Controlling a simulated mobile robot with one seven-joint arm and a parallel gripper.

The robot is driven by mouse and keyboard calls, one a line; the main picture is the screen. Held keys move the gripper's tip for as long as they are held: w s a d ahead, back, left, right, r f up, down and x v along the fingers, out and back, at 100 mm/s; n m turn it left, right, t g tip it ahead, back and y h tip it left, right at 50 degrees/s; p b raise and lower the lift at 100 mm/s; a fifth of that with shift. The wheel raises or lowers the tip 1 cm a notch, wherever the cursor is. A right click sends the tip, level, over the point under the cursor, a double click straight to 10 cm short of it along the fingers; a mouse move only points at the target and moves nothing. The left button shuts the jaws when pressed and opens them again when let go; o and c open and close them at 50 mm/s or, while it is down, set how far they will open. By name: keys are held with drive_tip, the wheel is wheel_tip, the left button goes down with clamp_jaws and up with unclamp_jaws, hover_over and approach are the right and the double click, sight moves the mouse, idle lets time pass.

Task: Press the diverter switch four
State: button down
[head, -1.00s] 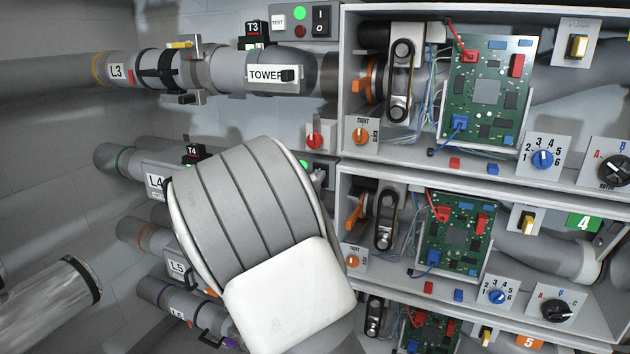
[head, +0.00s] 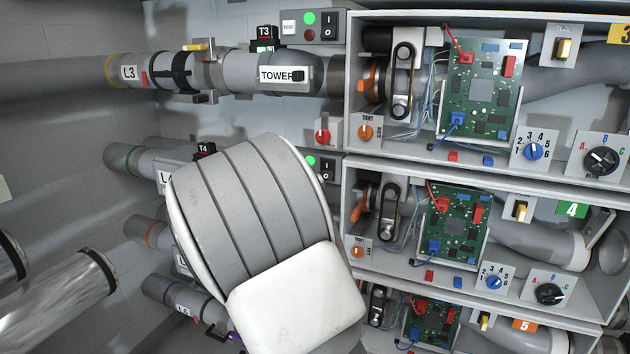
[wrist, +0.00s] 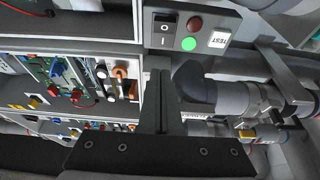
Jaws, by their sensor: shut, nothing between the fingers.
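A green plate marked 4 (head: 571,208) is on the middle shelf unit at the right in the head view. Left of it is a small pale plate with a yellow switch (head: 520,208), the likely diverter switch four; its lettering is too small to read. My gripper (wrist: 160,76) shows in the wrist view with its fingers together and nothing between them. It points toward the shelf units and a box with a TEST button, apart from the yellow switches at the left. In the head view my arm hides the gripper.
The unit above holds a circuit board (head: 481,90) and another yellow switch (head: 563,47). An orange plate marked 5 (head: 525,325) is below. Labelled pipes (head: 130,72) run along the left wall. Silver tubes (head: 60,297) stand out at lower left.

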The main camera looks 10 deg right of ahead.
drive_tip(key=s+a, duration=0.4)
drive_tip(key=s, duration=0.1)
drive_tip(key=shift+s, duration=0.3)
